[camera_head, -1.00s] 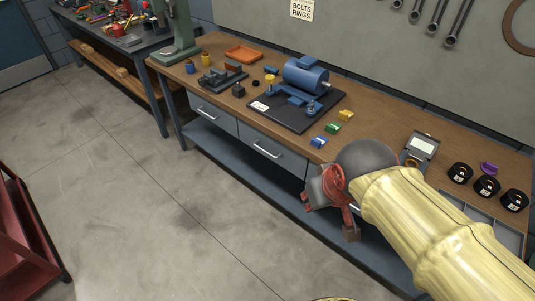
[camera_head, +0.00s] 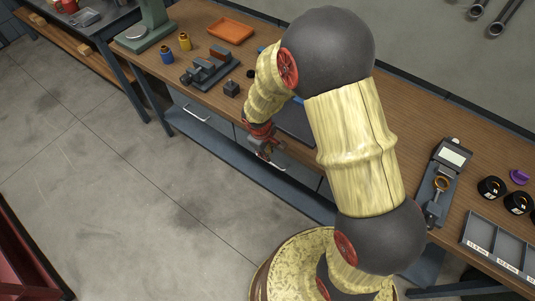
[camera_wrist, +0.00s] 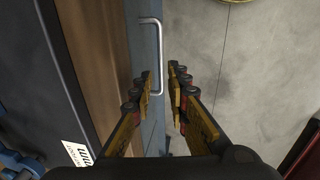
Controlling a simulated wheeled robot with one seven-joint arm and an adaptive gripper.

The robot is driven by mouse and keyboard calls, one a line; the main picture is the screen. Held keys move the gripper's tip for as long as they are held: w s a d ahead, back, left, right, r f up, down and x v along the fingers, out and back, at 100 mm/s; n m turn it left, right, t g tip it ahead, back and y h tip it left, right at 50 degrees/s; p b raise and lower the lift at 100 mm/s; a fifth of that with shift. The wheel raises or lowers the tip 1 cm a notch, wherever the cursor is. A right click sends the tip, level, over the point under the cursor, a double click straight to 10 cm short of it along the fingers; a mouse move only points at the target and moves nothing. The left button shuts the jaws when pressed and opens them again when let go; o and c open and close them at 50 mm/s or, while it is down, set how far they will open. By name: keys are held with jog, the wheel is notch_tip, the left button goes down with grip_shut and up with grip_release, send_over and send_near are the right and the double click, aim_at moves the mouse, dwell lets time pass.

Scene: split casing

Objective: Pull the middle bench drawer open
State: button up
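The middle bench drawer sits under the wooden bench top and appears shut. Its blue-grey front (camera_wrist: 148,45) and bar handle (camera_wrist: 158,55) show in the wrist view. In the head view my gripper (camera_head: 267,150) is at this drawer's front and covers much of it. In the wrist view my gripper (camera_wrist: 159,76) is open, with one fingertip on each side of the handle's lower part. I see no clear contact, and I cannot tell whether the fingertips reach as deep as the bar.
The left drawer's handle (camera_head: 197,122) is to the left. On the bench top are a dark vise (camera_head: 210,68), an orange tray (camera_head: 231,31) and a gauge stand (camera_head: 443,180). A lower shelf (camera_head: 215,145) runs below the drawers. The floor (camera_head: 130,190) in front is clear.

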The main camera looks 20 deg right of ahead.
jog(key=f+b, duration=0.1)
jog(key=f, duration=0.4)
jog(key=d+f+b, duration=0.1)
jog(key=f, duration=0.1)
jog(key=shift+w+f+b, duration=0.3)
jog(key=shift+w, duration=0.05)
jog(key=c, duration=0.4)
grip_shut()
